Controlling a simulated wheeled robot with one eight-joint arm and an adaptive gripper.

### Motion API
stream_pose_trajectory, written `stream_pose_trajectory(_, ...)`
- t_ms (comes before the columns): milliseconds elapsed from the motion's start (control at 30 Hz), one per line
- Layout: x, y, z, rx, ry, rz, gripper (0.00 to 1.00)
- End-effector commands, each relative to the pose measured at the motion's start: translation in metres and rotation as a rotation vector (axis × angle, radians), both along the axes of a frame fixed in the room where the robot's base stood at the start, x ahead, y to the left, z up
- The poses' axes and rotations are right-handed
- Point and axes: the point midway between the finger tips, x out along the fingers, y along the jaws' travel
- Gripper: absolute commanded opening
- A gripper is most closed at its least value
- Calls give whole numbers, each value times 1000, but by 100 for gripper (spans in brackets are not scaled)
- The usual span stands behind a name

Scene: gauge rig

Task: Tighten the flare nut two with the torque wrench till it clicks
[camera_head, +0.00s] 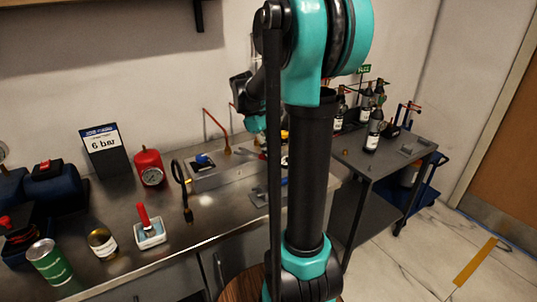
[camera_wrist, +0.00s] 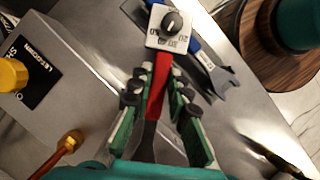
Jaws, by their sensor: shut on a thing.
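My gripper (camera_wrist: 157,95) is shut on the red handle of a tool (camera_wrist: 161,72), seen in the wrist view. A white square dial with a dark knob and numbers (camera_wrist: 170,28) sits at the handle's far end. A dark grey shaft runs back between the fingers; its working end is hidden. I take this tool for the torque wrench. A brass nut on a copper tube (camera_wrist: 72,139) shows at lower left, apart from the tool. I cannot tell whether it is flare nut two.
A grey block with a black label (camera_wrist: 33,72) and yellow cap (camera_wrist: 11,75) stands left. A red gauge canister (camera_head: 149,167), white tray (camera_head: 150,234) and green can (camera_head: 48,262) stand on the bench.

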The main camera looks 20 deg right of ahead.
Motion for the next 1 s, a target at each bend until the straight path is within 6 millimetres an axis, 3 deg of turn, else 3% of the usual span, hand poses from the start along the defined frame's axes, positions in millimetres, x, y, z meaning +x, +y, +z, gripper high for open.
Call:
stream_pose_trajectory(233,-2,-2,4,0,0,1,0)
stream_pose_trajectory(1000,-1,-1,43,0,0,0,0)
